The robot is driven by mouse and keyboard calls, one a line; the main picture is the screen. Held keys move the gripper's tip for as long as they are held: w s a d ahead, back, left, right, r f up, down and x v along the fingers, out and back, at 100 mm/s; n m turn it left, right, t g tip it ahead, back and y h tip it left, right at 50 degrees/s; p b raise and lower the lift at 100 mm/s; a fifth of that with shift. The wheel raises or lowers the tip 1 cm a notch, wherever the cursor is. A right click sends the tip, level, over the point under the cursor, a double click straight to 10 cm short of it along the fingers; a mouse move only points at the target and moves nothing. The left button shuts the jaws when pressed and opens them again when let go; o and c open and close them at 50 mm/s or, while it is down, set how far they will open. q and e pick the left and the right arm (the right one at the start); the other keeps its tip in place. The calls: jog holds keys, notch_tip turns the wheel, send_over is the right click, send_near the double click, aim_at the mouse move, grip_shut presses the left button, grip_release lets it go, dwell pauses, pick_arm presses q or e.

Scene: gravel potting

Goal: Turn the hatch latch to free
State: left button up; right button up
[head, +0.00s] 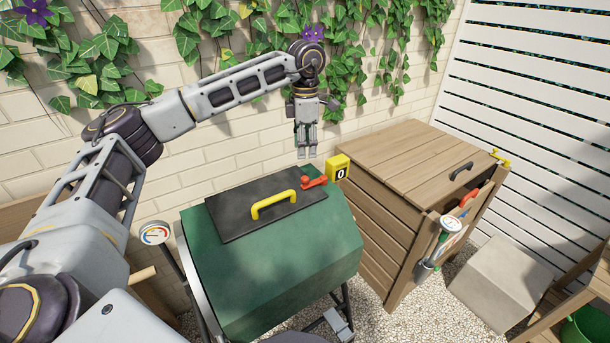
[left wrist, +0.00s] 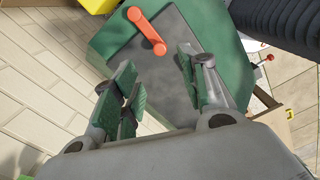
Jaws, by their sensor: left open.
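The red hatch latch (head: 314,182) sits at the far right corner of the black hatch (head: 235,217) on the green drum (head: 300,255). In the left wrist view the latch (left wrist: 147,31) appears as a red bar with round ends, its lower end lying over the dark hatch panel (left wrist: 182,65). A yellow handle (head: 258,208) arches over the hatch. My left gripper (head: 307,154) is open and empty, pointing down above and behind the latch, apart from it. In the left wrist view the latch lies beyond the spread fingers (left wrist: 160,90). My right gripper does not show.
A yellow block marked 0 (head: 338,168) stands close behind the latch. A wooden box (head: 400,175) is to the right of the drum, with a grey cube (head: 500,284) beyond. A dial gauge (head: 154,233) stands left of the drum. An ivy-covered brick wall (head: 200,60) is behind my arm.

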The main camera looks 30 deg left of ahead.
aim_at(305, 178)
pick_arm(q)
notch_tip(305, 178, down, 11)
jog(key=shift+r, duration=0.2)
dwell(0.4)
grip_shut()
dwell(0.3)
